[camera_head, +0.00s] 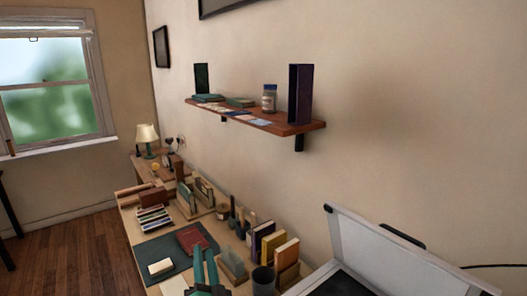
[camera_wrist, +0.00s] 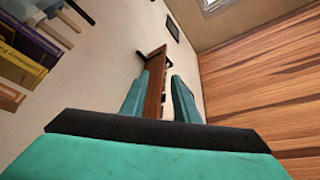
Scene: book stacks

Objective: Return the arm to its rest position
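My gripper (camera_head: 204,256) is at the bottom centre of the head view, with its teal fingers pointing up over the near part of the desk (camera_head: 131,221). In the wrist view, the two teal fingers of my gripper (camera_wrist: 160,80) stand apart with nothing between them. A brown board shows beyond the gap. The rest of my arm is mostly out of view below the picture.
Near my gripper are a dark green mat (camera_head: 150,254) with a red book (camera_head: 192,238), a dark cup (camera_head: 263,279) and upright books (camera_head: 273,246). A white raised lid (camera_head: 375,245) stands right. A wall shelf (camera_head: 270,122) hangs above. Wooden floor (camera_head: 75,250) is clear at left.

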